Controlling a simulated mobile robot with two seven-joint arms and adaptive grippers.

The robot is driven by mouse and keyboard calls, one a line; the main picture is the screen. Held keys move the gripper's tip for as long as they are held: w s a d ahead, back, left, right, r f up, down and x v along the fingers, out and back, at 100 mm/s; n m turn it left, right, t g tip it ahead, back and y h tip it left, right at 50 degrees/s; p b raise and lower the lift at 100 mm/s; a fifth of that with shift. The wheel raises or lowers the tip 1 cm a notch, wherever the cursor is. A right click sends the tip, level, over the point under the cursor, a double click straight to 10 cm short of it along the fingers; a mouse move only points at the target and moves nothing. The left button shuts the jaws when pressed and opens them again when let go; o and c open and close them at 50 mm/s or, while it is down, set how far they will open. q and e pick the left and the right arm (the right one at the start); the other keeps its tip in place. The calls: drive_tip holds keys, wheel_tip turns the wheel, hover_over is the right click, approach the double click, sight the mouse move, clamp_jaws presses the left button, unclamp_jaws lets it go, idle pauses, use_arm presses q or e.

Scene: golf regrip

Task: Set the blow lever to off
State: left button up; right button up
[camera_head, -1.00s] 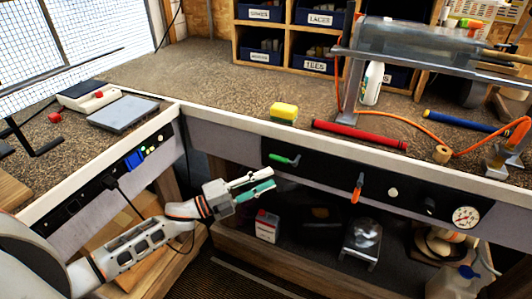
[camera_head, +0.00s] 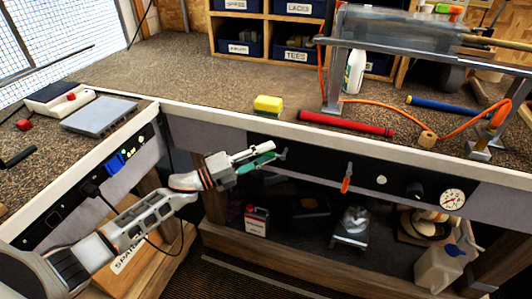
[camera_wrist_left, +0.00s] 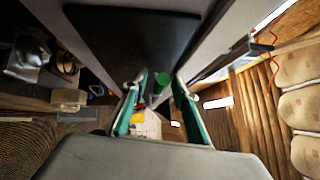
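My left gripper (camera_head: 268,153) is at the front panel under the bench edge, its teal-lined fingers apart around the green-handled lever. In the left wrist view the green lever handle (camera_wrist_left: 161,82) shows end-on between the open finger pads (camera_wrist_left: 157,108), nearer the right one; I cannot tell whether they touch it. In the head view the fingers cover most of this lever. An orange-handled lever (camera_head: 347,180) hangs down on the same panel to the right. No lever label is readable, so I cannot tell which is the blow lever. My right gripper is not in view.
The black panel (camera_head: 315,174) also carries a white button (camera_head: 382,180), a dark knob (camera_head: 414,190) and a pressure gauge (camera_head: 452,200). Above lie a yellow sponge (camera_head: 268,104) and a red grip (camera_head: 345,124). A red-and-white can (camera_head: 257,220) stands on the lower shelf.

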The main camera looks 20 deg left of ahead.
use_arm(q)
drive_tip(key=shift+w+d, duration=0.1)
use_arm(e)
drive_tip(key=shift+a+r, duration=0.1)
use_arm(q)
clamp_jaws()
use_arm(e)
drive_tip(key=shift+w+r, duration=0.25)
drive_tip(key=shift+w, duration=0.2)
